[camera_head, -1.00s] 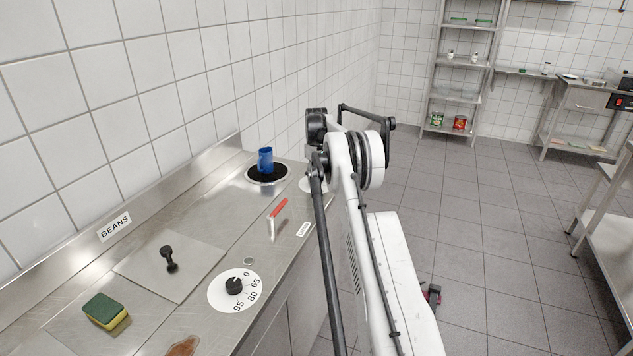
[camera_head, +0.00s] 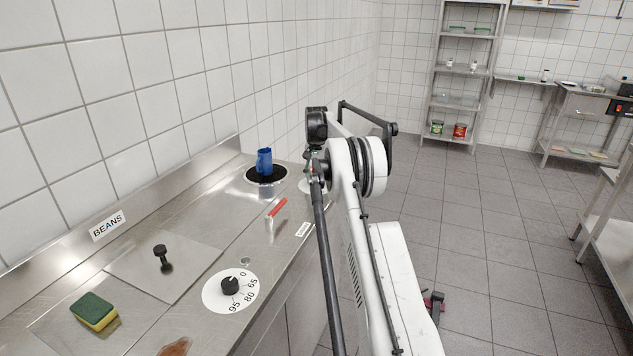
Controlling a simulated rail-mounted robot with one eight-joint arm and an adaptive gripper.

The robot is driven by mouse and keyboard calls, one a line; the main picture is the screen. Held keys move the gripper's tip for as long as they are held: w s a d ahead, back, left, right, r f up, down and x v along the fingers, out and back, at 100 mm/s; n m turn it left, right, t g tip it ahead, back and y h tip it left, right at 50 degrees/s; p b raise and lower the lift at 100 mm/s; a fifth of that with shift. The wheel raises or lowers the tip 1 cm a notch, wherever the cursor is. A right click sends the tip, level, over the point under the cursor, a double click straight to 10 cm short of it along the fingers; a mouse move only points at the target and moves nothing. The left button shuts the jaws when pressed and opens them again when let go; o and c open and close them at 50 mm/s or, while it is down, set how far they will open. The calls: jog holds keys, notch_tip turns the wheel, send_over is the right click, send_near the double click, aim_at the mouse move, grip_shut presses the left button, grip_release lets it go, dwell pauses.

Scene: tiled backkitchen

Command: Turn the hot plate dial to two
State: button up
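The hot plate (camera_head: 253,181) is a round black plate with a pale rim, set in the steel counter near the back wall. A blue mug (camera_head: 264,161) stands on it. A white disc (camera_head: 303,186) lies to its right, mostly hidden behind my arm, so its markings and any knob cannot be read. Nearer, a white dial (camera_head: 213,295) with a black knob is marked 0, 65, 80 and 95. No fingertips of my gripper can be made out; my arm's links fill the middle of the view.
On the steel counter (camera_head: 190,215) lie a red-handled tool (camera_head: 277,207), a green and yellow sponge (camera_head: 94,309) and a lid with a black knob (camera_head: 161,256). A BEANS label (camera_head: 108,226) is on the backsplash. Open tiled floor (camera_head: 500,230) lies right of my arm; shelves stand beyond.

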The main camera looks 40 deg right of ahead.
aim_at(316, 179)
jog(key=shift+m+b, duration=0.35)
jog(key=shift+m, duration=1.85)
jog(key=o, duration=1.1)
jog(key=shift+o, duration=0.2)
jog(key=shift+r, duration=0.15)
notch_tip(316, 179, up, 12)
